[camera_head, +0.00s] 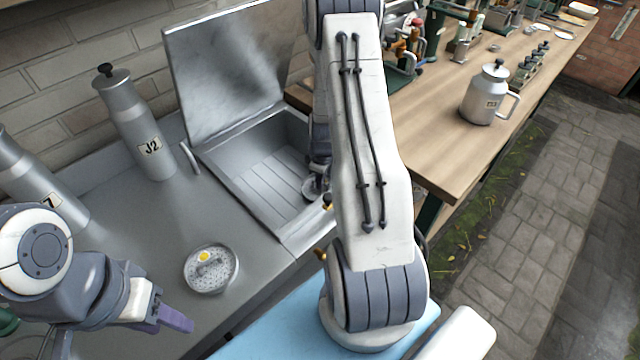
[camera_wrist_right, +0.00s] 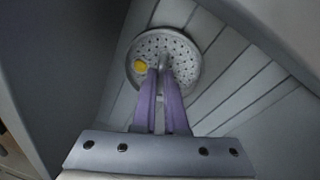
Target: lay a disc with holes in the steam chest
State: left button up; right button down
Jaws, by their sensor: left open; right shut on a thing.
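The steam chest (camera_head: 255,185) is an open metal box set in the counter, its lid raised at the back and its floor slatted. My right arm reaches into its right end. In the right wrist view my right gripper (camera_wrist_right: 162,82) is shut on the handle of a round grey disc with holes (camera_wrist_right: 182,48) and a yellow spot. The disc is inside the chest, over or on the slats; I cannot tell whether it touches them. My arm partly hides it in the head view. A second disc with holes (camera_head: 210,282), also yellow-spotted, lies on the counter. My left gripper (camera_head: 168,318) is open and empty beside it.
A grey flask marked J2 (camera_head: 135,125) stands left of the chest, and another flask (camera_head: 40,185) stands at the far left. A wooden bench (camera_head: 440,140) on the right holds a metal jug (camera_head: 487,98) and several small items. Bare counter lies around the second disc.

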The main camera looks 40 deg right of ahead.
jog(key=shift+f, duration=0.8)
jog(key=shift+f, duration=0.2)
jog(key=c, duration=1)
grip_release()
jog(key=shift+o, duration=0.2)
jog(key=shift+r, duration=0.1)
